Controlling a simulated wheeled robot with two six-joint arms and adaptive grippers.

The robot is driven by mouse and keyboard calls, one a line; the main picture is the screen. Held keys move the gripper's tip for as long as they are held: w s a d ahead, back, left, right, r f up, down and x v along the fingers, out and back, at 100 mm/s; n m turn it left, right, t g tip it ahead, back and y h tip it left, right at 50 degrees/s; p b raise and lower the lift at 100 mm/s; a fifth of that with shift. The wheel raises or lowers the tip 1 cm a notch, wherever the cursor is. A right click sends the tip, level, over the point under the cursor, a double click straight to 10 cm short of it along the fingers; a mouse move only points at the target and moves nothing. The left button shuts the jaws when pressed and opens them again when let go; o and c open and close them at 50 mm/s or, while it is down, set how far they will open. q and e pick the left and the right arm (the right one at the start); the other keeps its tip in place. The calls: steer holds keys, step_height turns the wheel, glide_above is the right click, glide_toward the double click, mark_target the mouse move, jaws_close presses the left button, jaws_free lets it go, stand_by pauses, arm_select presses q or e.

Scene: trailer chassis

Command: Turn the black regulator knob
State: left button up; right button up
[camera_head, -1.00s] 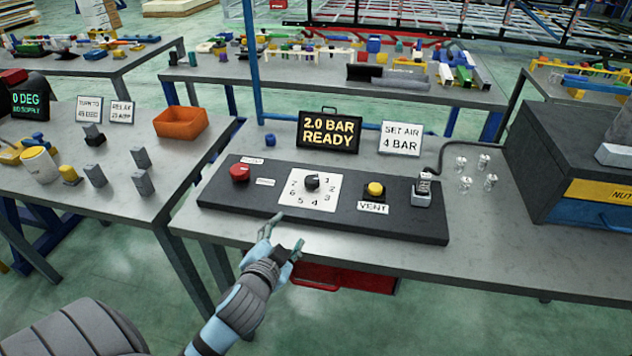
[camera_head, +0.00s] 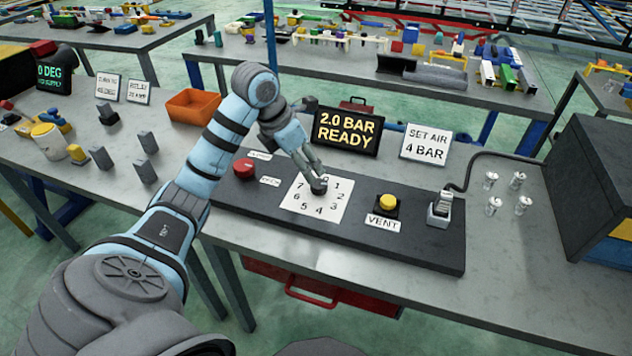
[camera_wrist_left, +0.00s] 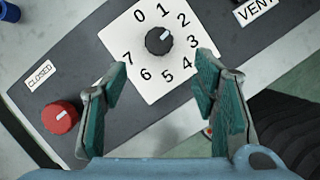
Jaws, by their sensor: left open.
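The black regulator knob (camera_head: 318,187) sits in the middle of a white numbered dial plate (camera_head: 331,209) on the dark panel. In the left wrist view the knob (camera_wrist_left: 159,41) shows a white mark pointing up and right, between 1 and 2. My left gripper (camera_head: 314,172) reaches down over the plate from above. In the left wrist view its two teal fingers (camera_wrist_left: 160,80) are apart and empty, and the knob lies beyond the fingertips, roughly between them. The display (camera_head: 347,130) reads "2.0 BAR READY" and a sign (camera_head: 427,145) reads "SET AIR 4 BAR". My right gripper does not show.
A red knob (camera_head: 243,168) stands left on the panel; it also shows in the left wrist view (camera_wrist_left: 60,117). A yellow vent button (camera_head: 388,202) and a grey fitting with a black hose (camera_head: 440,206) stand to the right. An orange bin (camera_head: 192,106) is behind left.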

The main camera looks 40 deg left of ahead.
mark_target(318, 183)
arm_select(q)
steer(key=x, duration=0.9)
steer(key=shift+w+r, duration=0.1)
steer(key=shift+w, duration=0.3)
steer(key=shift+f, duration=0.2)
steer(key=shift+s+r, duration=0.1)
steer(key=shift+s, duration=0.05)
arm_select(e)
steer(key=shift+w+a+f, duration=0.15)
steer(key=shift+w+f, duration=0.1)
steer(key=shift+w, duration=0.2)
arm_select(q)
steer(key=shift+c, duration=0.4)
steer(key=c, duration=1.1)
